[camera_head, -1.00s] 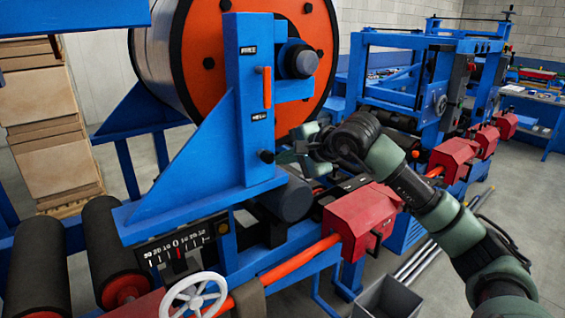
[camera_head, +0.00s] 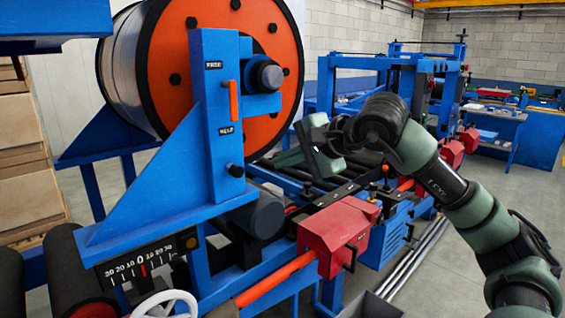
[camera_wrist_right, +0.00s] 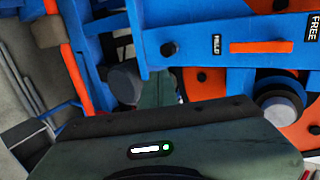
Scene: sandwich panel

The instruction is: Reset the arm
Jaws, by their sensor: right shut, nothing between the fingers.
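My right arm (camera_head: 475,211) comes in from the lower right in the head view. Its right gripper (camera_head: 303,140) is shut and empty, in the air to the right of the blue post (camera_head: 202,140). It is apart from the post, which carries an orange lever (camera_head: 233,100) between the labels FREE and HELD. In the right wrist view, the green gripper housing fills the bottom, with a shut finger (camera_wrist_right: 158,88) beyond it. The orange lever (camera_wrist_right: 261,47) shows at the upper right there. My left gripper is not in view.
A large roll with an orange flange (camera_head: 260,125) stands behind the post. A red block (camera_head: 335,235) sits on an orange bar below my gripper. A white handwheel (camera_head: 165,303) and a number scale are at the lower left. Grey floor (camera_head: 440,275) is open at right.

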